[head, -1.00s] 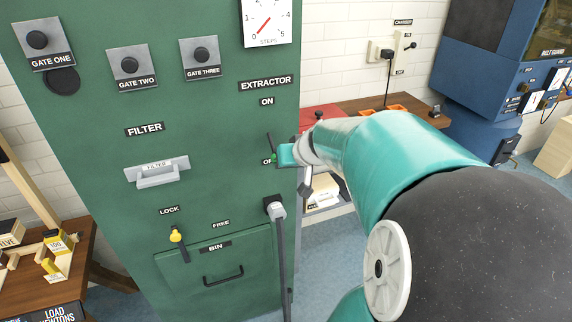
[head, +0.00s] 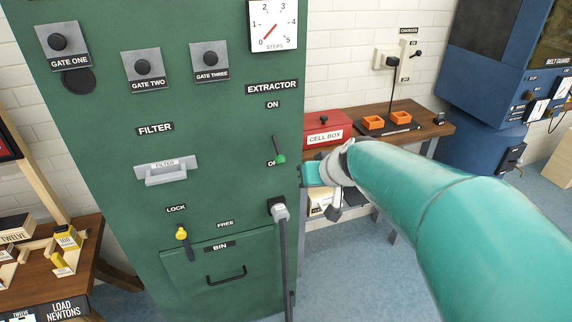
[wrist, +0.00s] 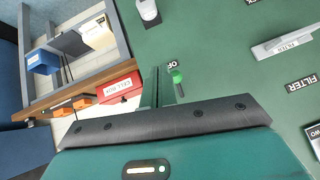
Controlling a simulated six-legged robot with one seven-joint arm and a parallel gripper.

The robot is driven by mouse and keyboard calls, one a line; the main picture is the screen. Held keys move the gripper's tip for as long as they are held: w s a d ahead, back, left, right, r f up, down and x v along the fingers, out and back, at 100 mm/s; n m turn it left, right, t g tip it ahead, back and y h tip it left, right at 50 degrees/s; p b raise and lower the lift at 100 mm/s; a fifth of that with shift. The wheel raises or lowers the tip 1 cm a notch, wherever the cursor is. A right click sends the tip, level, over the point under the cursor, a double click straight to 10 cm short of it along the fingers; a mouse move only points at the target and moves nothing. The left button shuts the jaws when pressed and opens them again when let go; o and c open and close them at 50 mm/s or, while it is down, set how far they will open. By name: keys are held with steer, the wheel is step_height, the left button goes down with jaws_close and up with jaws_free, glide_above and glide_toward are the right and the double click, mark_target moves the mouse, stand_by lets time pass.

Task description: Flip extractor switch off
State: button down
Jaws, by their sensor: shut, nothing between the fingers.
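The extractor switch (head: 279,153) is a dark lever with a green knob on the green cabinet, below the EXTRACTOR and ON labels. Its knob points down, beside the partly covered OFF label (head: 270,163). In the wrist view the green knob (wrist: 177,77) shows just beyond the gripper, next to the OFF label (wrist: 171,65). My gripper (head: 304,175) is teal and lies just right of and below the knob, with a small gap between them in the head view. Its fingers (wrist: 157,88) are shut and hold nothing; the gripper body hides part of the panel in the wrist view.
The filter handle (head: 166,172) and yellow lock lever (head: 182,235) are to the left. A bench with a red cell box (head: 325,130) and orange trays (head: 373,122) stands behind my arm.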

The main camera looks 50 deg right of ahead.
steer(key=shift+s+a, duration=0.25)
steer(key=shift+s, duration=0.35)
steer(key=shift+s+a, duration=0.2)
steer(key=shift+s, duration=0.4)
steer(key=shift+a, duration=0.1)
steer(key=w+a+r+n+y, duration=0.1)
steer(key=w+a+n, duration=0.15)
steer(key=a, duration=0.45)
steer(key=w+a+r+n+y, duration=0.1)
steer(key=w+a+y, duration=0.1)
steer(key=w+a, duration=0.35)
steer(key=s+a+n+g, duration=0.1)
steer(key=s+a, duration=0.1)
steer(key=a, duration=0.7)
steer(key=s+a+n+g, duration=0.1)
steer(key=s+a+n, duration=0.1)
steer(key=a, duration=0.7)
steer(key=shift+s+a+f+g, duration=0.3)
steer(key=shift+a+f+g, duration=0.05)
steer(key=shift+f+g, duration=0.1)
